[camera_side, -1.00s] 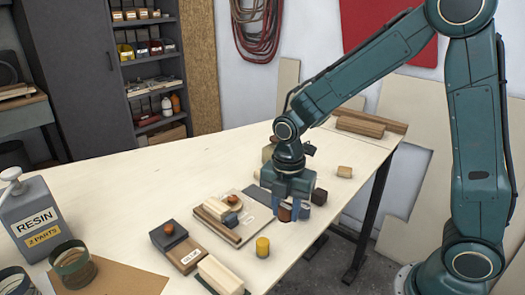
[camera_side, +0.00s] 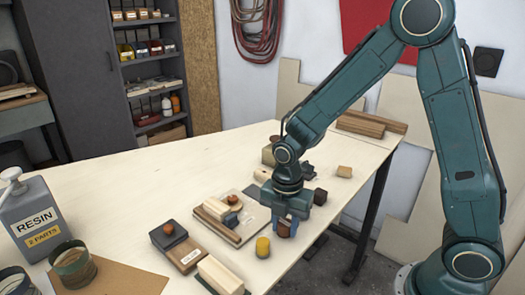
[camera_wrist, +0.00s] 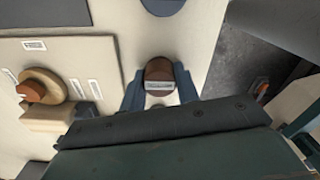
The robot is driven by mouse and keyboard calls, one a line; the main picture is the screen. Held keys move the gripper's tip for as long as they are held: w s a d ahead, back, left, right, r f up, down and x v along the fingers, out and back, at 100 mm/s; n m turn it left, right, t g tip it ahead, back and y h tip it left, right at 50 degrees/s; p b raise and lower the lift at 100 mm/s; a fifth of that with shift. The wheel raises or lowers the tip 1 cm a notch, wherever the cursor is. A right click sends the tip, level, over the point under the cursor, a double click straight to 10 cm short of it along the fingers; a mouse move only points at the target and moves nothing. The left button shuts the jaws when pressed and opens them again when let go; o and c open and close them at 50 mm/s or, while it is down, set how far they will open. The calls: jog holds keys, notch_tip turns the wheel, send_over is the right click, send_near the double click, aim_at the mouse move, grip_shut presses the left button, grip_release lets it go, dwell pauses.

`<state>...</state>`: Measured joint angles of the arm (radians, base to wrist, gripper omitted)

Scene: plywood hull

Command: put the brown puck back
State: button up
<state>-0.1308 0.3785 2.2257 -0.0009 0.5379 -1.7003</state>
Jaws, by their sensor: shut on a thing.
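The brown puck (camera_side: 284,229) is between the fingers of my gripper (camera_side: 285,231), close to the table's right front edge. In the wrist view the puck (camera_wrist: 158,70) shows a brown top and a pale label, with a blue finger of my gripper (camera_wrist: 160,90) on each side. The fingers are shut on it. I cannot tell whether its underside touches the table. A pale board (camera_side: 252,222) with small labels lies left of my gripper, carrying wooden pieces and a round red-orange piece. The board also shows in the wrist view (camera_wrist: 95,60).
A yellow cylinder (camera_side: 262,246) stands just in front of my gripper. Wooden blocks (camera_side: 220,274) lie at the front.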

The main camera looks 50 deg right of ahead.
aim_at(285, 223)
jog(key=shift+f, duration=0.2)
jog(key=o, duration=1)
jog(key=shift+r, duration=0.2)
notch_tip(285, 223, up, 12)
dwell(0.6)
